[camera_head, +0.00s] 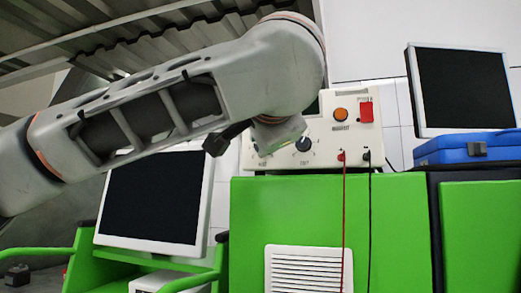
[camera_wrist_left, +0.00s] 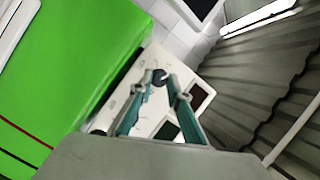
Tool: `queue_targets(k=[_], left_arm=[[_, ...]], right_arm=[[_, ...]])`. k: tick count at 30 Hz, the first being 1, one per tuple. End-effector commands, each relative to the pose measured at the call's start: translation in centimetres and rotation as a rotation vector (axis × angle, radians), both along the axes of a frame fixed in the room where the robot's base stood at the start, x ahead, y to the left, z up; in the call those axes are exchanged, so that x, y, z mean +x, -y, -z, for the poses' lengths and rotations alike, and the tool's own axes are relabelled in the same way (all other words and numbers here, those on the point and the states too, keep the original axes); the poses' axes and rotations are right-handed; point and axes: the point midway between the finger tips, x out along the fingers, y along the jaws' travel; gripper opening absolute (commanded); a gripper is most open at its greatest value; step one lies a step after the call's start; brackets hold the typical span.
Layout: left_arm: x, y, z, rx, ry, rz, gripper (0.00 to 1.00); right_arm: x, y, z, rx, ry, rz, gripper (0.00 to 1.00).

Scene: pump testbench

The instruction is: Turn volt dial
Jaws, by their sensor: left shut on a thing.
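The power supply (camera_head: 330,160) is a cream box with knobs, a round orange button, a red switch and jacks on its front. In the left wrist view, my left gripper (camera_wrist_left: 164,86) has its teal fingers on either side of a dark round dial (camera_wrist_left: 160,76), the volt dial, and is shut on it. In the head view, my left arm and wrist hide this dial and the fingers. A second dark dial (camera_head: 304,144) shows just right of my wrist, apart from it. My right gripper is in neither view.
The box stands on a green cabinet (camera_head: 300,215). A red lead (camera_head: 344,215) and a black lead (camera_head: 370,215) hang down its front. A monitor (camera_head: 155,195) stands at left; another (camera_head: 462,90) stands on a blue case (camera_head: 468,148) at right.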

Motion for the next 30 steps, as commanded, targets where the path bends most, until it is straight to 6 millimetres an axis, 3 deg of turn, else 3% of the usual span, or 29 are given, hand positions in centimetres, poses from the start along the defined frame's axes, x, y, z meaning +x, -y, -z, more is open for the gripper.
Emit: queue_targets(k=[6, 15, 30], left_arm=[[0.1, 0.1, 0.6, 0.195, 0.060, 0.002, 0.00], [0.1, 0.1, 0.7, 0.418, 0.132, 0.003, 0.00], [0.1, 0.0, 0.7, 0.578, 0.186, 0.002, 0.00]], right_arm=[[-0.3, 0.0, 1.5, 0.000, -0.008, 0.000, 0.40], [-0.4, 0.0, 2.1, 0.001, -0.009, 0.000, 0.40], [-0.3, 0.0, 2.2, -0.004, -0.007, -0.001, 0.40]])
